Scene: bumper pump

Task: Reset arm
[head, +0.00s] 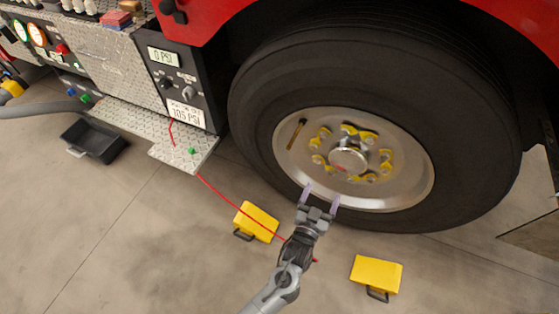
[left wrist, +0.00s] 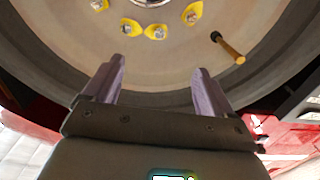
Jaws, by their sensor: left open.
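My left gripper (head: 321,196) is in front of the lower part of the big truck wheel (head: 300,80) in the head view. Its two pale purple fingers are apart with nothing between them. In the left wrist view the open fingers (left wrist: 158,90) point at the wheel rim (left wrist: 170,55). I cannot tell whether they touch it. A valve stem (left wrist: 229,48) with a brass-coloured body sticks out of the rim; it also shows in the head view (head: 296,134). My right gripper is not in view.
Two yellow chocks (head: 259,222) (head: 377,273) lie on the floor near the wheel. A red hose (head: 226,196) runs from the pump panel (head: 178,85) across the floor behind my arm. A black tray (head: 94,140) lies at left. Open floor lies at the lower left.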

